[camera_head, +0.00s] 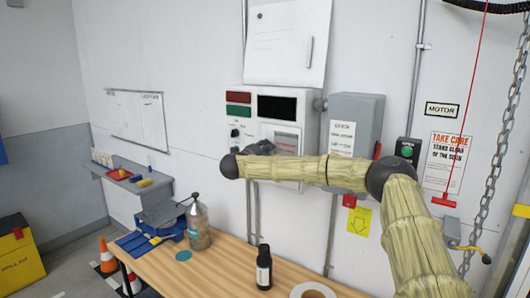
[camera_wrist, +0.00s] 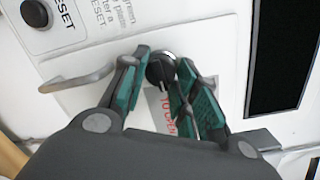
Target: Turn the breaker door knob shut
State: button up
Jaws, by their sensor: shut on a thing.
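The knob (camera_wrist: 160,68) is small, round and black in the wrist view, with a light mark on its face. It sits on a pale panel door, above a label with red print ending in "OPEN". My gripper (camera_wrist: 159,77) has its two teal-padded fingers closed on either side of the knob. In the head view my gripper (camera_head: 262,148) is at the control panel (camera_head: 236,150), partly hidden by my own arm. The knob cannot be made out there. Whether the door is fully flush cannot be told.
A bent metal handle (camera_wrist: 78,82) and a black reset button (camera_wrist: 36,13) are close by. A grey box (camera_head: 355,115) stands out from the wall to the right.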

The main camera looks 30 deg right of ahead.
jog(key=shift+w+a+r+n+g+b, duration=0.15)
jog(key=shift+n+g, duration=0.35)
jog(key=shift+n, duration=3.45)
jog(key=shift+d+r+n+g+b, duration=0.1)
jog(key=shift+n+g+b, duration=0.3)
jog(key=shift+n, duration=3.55)
jog(key=shift+f+g, duration=0.15)
jog(key=shift+g, duration=0.15)
jog(key=o, duration=1)
jog(key=shift+a, duration=0.1)
jog(key=v, duration=1.2)
